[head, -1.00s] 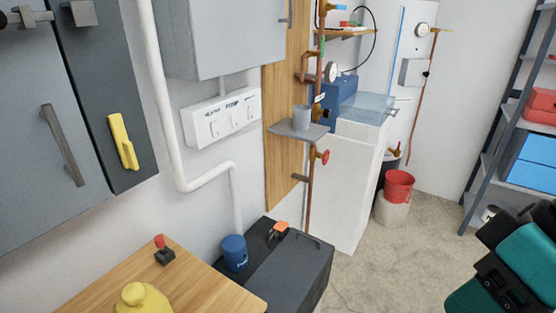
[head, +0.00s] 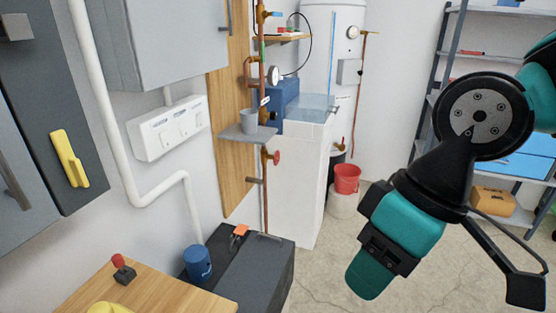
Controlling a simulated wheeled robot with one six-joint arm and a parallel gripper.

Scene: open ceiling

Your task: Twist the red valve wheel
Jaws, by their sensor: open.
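The red valve wheel (head: 276,158) is small and sits on a vertical copper pipe, below a small grey shelf, left of the white cabinet. It is seen nearly edge-on, and nothing covers it. My gripper (head: 525,287) is at the right of the view, on my black and teal arm, well apart from the wheel and nearer the camera. It is open, and a black finger shows at the lower right. I see nothing held, and the other finger cannot be made out clearly.
The grey shelf (head: 248,134) with a grey cup (head: 248,120) juts out above the wheel. A dark chest (head: 250,275) stands below. A red bucket (head: 346,180) and a shelving rack (head: 450,50) are to the right. The floor between is clear.

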